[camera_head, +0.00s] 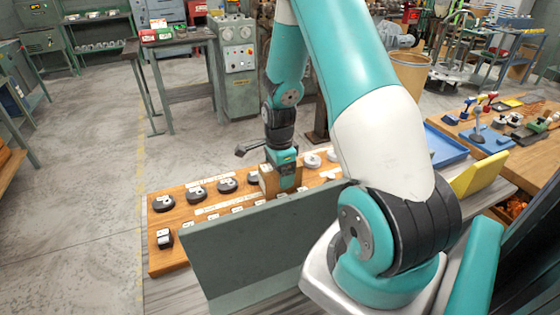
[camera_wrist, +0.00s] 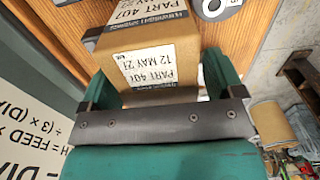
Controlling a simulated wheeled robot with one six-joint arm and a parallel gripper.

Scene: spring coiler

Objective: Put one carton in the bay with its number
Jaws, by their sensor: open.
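A brown cardboard carton (camera_wrist: 160,62) with a white label reading "PART 40", its last character unclear, and "12 MAY 23" stands between the fingers of my gripper (camera_wrist: 160,85) in the wrist view. The gripper is open around it; I cannot tell whether either finger touches it. In the head view the carton (camera_head: 267,180) shows beside my gripper (camera_head: 286,172), over or on the wooden board (camera_head: 170,250). The board carries small white labels, too small to read. No numbered bay can be made out, and the grey panel hides part of the board.
A tall grey panel (camera_head: 255,250) stands along the board's near side; lettering shows on a panel (camera_wrist: 25,120) in the wrist view. Round dark parts (camera_head: 195,194) and pale rings (camera_head: 312,160) sit on the board. A blue tray (camera_head: 440,148) and yellow holder (camera_head: 480,175) lie right.

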